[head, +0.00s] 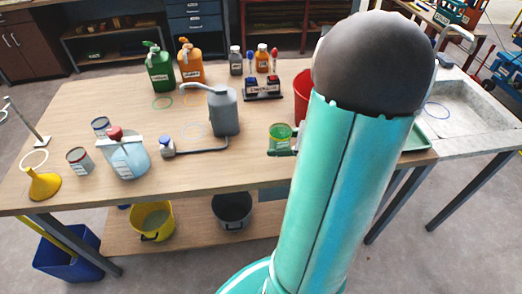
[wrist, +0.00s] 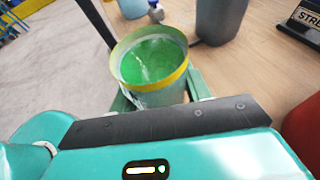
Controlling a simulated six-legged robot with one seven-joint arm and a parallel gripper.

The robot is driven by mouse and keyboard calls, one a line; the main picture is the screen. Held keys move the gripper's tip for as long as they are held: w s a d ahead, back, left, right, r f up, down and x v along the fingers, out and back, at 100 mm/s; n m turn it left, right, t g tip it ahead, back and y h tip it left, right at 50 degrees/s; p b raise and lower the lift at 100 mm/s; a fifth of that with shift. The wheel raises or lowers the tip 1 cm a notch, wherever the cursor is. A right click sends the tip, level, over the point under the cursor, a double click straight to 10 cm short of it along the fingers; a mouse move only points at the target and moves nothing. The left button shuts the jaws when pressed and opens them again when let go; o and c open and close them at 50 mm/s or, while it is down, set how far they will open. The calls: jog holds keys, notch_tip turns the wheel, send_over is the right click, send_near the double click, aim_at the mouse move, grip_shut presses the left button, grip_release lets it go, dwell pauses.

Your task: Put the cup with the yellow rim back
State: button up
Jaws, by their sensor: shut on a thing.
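In the head view my arm hides most of the gripper. The cup's base is hidden in the wrist view, so I cannot tell whether it touches the table.
A grey bottle with a long spout (head: 224,112) stands left of the cup. A red container (head: 302,92) is behind it. A green ring (head: 163,102) lies on the table near a green jug (head: 160,70). A grey sink (head: 470,105) is at right. The front middle tabletop is clear.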

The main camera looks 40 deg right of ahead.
send_over(263, 156)
jog(key=s, duration=0.1)
notch_tip(263, 156, down, 6)
jog(key=shift+s+f, duration=0.1)
jog(key=shift+w+f, duration=0.65)
jog(key=shift+f, duration=1.5)
jog(key=o, duration=1)
jog(key=shift+f, duration=0.1)
jog(key=shift+o, duration=0.2)
